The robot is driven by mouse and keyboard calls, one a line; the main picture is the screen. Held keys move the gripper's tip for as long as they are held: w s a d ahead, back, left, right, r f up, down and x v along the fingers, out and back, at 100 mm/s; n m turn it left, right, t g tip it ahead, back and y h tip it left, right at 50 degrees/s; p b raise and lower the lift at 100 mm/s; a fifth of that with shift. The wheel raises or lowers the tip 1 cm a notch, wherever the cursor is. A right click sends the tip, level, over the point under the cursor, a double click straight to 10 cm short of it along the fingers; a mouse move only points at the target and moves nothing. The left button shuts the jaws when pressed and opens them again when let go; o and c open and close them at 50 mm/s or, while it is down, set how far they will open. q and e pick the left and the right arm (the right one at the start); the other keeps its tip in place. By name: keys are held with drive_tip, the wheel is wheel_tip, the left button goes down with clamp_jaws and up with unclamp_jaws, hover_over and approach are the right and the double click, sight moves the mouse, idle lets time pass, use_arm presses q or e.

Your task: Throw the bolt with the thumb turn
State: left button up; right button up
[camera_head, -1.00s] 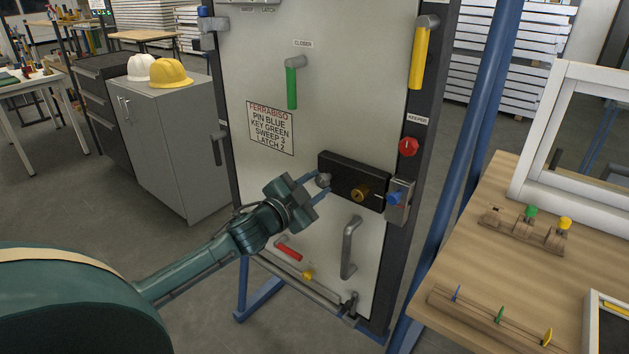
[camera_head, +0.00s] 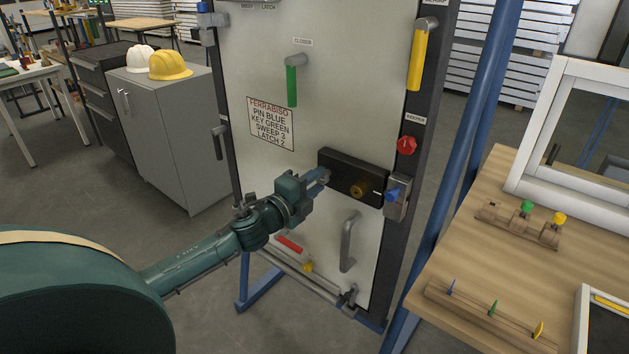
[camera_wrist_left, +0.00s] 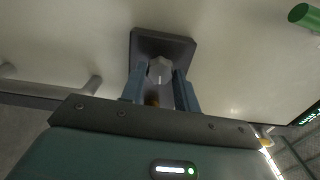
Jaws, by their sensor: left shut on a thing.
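The black lock box (camera_head: 338,166) is mounted on the grey door (camera_head: 335,100), with a brass cylinder (camera_head: 359,190) near its middle. My left gripper (camera_head: 322,176) is at the box's left end, where the thumb turn is, and mostly covers it in the head view. In the left wrist view the pale grey thumb turn (camera_wrist_left: 160,70) shows between the two blue-grey fingers (camera_wrist_left: 158,88), which are shut on it. The dark box face (camera_wrist_left: 185,48) is behind it. A keeper with a blue pin (camera_head: 393,195) is right of the box. The bolt itself cannot be made out.
A grey pull handle (camera_head: 348,240) is below the box. A green handle (camera_head: 292,85), yellow handle (camera_head: 417,58) and red knob (camera_head: 407,145) are above. A workbench (camera_head: 480,265) with key racks stands right, past a blue post (camera_head: 460,160).

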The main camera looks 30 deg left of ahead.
use_arm(q)
drive_tip(key=shift+m, duration=0.7)
use_arm(e)
drive_tip(key=shift+r, duration=0.1)
use_arm(q)
drive_tip(key=o, duration=1)
drive_tip(key=shift+s, duration=0.1)
drive_tip(key=shift+s+a+b, duration=0.2)
drive_tip(key=shift+s+b, duration=0.05)
drive_tip(key=shift+s, duration=1.9)
drive_tip(key=shift+s+a+b, duration=0.15)
drive_tip(key=shift+s+b, duration=0.15)
drive_tip(key=shift+s, duration=1.9)
drive_tip(key=shift+s+a+b, duration=0.2)
drive_tip(key=shift+s+b, duration=0.05)
drive_tip(key=shift+s, duration=1.9)
use_arm(e)
drive_tip(key=shift+a+f, duration=0.2)
drive_tip(key=shift+f, duration=0.1)
